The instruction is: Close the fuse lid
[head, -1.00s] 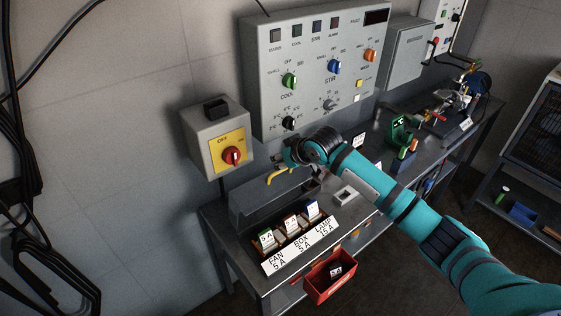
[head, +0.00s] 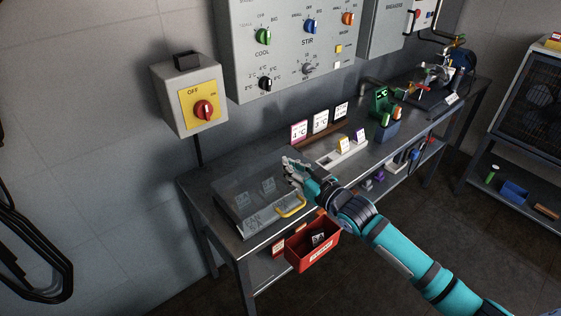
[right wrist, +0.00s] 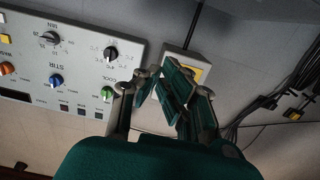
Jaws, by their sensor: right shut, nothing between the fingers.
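The fuse lid (head: 240,192) is a smoky see-through cover. It lies down over the fuse box at the left end of the bench, and the fuses show dimly through it. Its yellow handle (head: 291,208) is at the front right edge. My right gripper (head: 288,164) is shut and empty, beside the lid's right end; I cannot tell whether it touches the lid. Its fingers (right wrist: 178,92) also show in the right wrist view, with nothing between them. My left gripper is not in view.
A red bin (head: 312,244) hangs at the bench front below the handle. A grey box with a red rotary switch (head: 204,110) is on the wall behind. A white fuse holder tray (head: 343,150), label cards (head: 320,122) and a green device (head: 382,103) stand to the right.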

